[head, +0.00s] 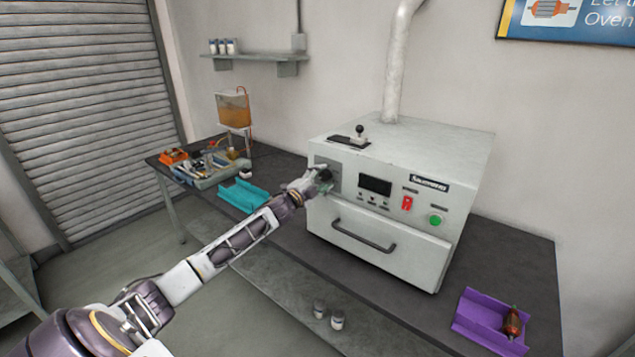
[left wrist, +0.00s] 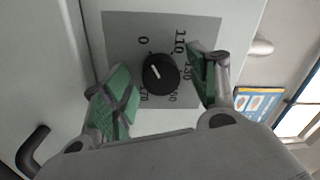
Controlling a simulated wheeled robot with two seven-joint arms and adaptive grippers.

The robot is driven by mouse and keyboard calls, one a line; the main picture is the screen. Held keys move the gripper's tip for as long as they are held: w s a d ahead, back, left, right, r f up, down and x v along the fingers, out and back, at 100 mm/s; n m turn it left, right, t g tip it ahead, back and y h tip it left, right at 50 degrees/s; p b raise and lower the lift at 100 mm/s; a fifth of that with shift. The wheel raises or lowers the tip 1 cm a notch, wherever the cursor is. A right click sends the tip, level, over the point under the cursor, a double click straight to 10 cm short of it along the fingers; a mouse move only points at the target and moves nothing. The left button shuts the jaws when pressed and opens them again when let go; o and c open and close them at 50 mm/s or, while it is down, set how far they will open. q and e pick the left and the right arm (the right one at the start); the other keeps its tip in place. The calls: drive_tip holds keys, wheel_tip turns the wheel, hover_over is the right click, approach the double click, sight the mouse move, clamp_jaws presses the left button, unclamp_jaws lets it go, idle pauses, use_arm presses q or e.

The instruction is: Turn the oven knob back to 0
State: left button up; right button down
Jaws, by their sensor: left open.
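The oven (head: 385,195) is a pale grey box on the dark bench. Its black round knob (left wrist: 160,73) sits on a grey dial plate (left wrist: 125,27) with printed numbers, among them 0 and 110. The knob's short white mark points to the upper left, toward the side of the 0; its exact setting is hard to read. My left gripper (head: 322,180) is at the oven's front left, hiding the knob in the head view. In the left wrist view, its green-padded fingers (left wrist: 160,62) are open, one on each side of the knob, with gaps visible. My right gripper is not in view.
The oven door handle (head: 363,236) juts out below the panel. A red switch (head: 407,203) and green button (head: 435,220) are right of the display. A teal tray (head: 243,196) lies left, a purple tray (head: 480,318) with an armature lies right on the bench.

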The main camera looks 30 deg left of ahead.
use_arm(q)
drive_tip(key=shift+s+f, duration=0.15)
drive_tip(key=shift+s, duration=0.45)
drive_tip(key=s, duration=1)
drive_tip(key=shift+s+a+f, duration=0.2)
drive_tip(key=shift+s+a, duration=0.1)
drive_tip(key=shift+s, duration=0.05)
idle(0.5)
idle(0.8)
